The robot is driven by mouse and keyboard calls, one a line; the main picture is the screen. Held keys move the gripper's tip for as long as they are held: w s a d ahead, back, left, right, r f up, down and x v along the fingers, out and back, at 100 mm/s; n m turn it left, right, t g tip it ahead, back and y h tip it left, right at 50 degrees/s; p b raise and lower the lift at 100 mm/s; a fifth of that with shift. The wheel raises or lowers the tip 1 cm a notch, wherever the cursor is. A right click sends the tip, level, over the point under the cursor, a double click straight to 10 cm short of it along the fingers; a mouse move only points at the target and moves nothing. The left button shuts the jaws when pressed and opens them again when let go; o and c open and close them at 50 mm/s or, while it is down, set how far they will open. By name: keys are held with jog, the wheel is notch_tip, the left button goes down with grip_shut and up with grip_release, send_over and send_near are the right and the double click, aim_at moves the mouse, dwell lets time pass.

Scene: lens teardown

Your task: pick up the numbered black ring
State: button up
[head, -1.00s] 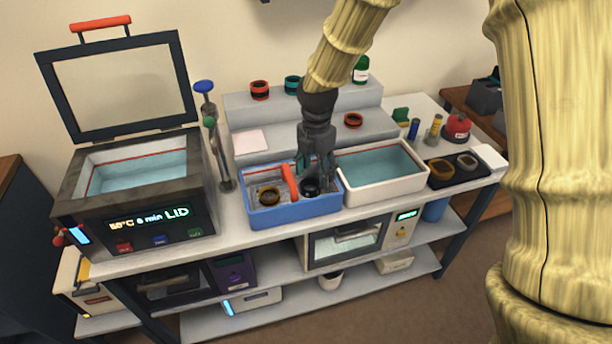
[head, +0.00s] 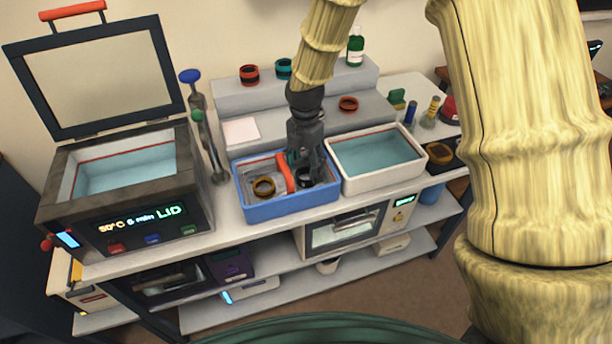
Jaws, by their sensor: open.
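A black ring (head: 307,181) lies in the right part of the blue tray (head: 290,210). No numbers on it can be read at this size. My gripper (head: 303,167) points down over that part of the tray, with its fingers open at the ring and partly covering it. I cannot tell whether the fingers touch the ring. A brown-and-black ring (head: 264,186) lies in the tray's left part. A red-orange bar (head: 285,173) stands between the two rings, just left of my gripper.
A white basin of water (head: 382,187) stands close on the right. The open-lidded heated bath (head: 152,222) and a pillar with a blue knob (head: 198,110) are on the left. Stepped grey shelves (head: 300,98) with several coloured rings rise behind.

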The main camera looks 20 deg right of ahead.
jog(key=shift+f+p, duration=0.4)
jog(key=shift+f, duration=2.2)
jog(key=c, duration=0.7)
